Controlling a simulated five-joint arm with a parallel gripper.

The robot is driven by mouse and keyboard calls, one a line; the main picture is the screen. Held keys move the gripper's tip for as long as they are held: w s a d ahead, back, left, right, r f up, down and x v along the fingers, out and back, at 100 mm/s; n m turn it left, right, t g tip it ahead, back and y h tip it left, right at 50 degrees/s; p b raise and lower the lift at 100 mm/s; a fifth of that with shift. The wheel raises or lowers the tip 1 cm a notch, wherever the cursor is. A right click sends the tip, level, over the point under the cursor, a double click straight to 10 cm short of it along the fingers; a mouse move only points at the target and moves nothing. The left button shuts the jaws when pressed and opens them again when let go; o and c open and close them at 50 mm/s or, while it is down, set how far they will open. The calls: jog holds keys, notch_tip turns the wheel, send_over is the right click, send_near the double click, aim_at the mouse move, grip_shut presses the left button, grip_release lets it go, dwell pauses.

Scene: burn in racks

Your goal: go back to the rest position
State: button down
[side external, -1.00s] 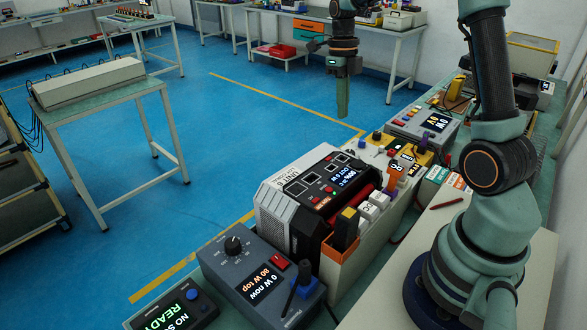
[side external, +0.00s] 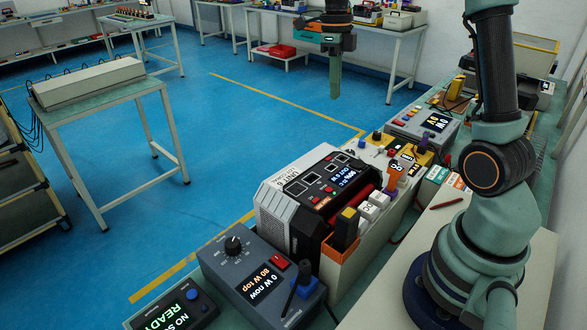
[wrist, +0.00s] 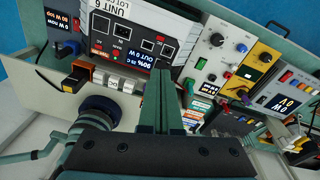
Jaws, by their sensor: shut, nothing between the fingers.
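My gripper (side external: 335,92) hangs in the air with its fingers pointing down, near the top middle of the side view. It is shut and empty. It is above and beyond the bench equipment, over the blue floor as seen from the side, and touches nothing. In the wrist view my gripper (wrist: 160,75) shows its fingers closed together, with the unit labelled UNIT 6 (wrist: 132,40) behind them.
The white and black unit (side external: 270,208) stands on the bench beside a grey power meter (side external: 240,262) and a box reading READY (side external: 170,308). A grey supply (side external: 415,128) is farther back. A green-topped side table (side external: 130,92) stands left. Open floor lies between.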

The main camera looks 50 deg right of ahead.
jog(key=s+a+r+n+t, duration=0.1)
jog(key=s+a+n+t, duration=0.2)
jog(key=n, duration=1.3)
jog(key=s+a+r+n+t, duration=0.1)
jog(key=s+a+n+t, duration=0.2)
jog(key=s+a+n, duration=0.5)
jog(key=a+n, duration=0.4)
jog(key=n, duration=0.5)
jog(key=shift+t, duration=0.3)
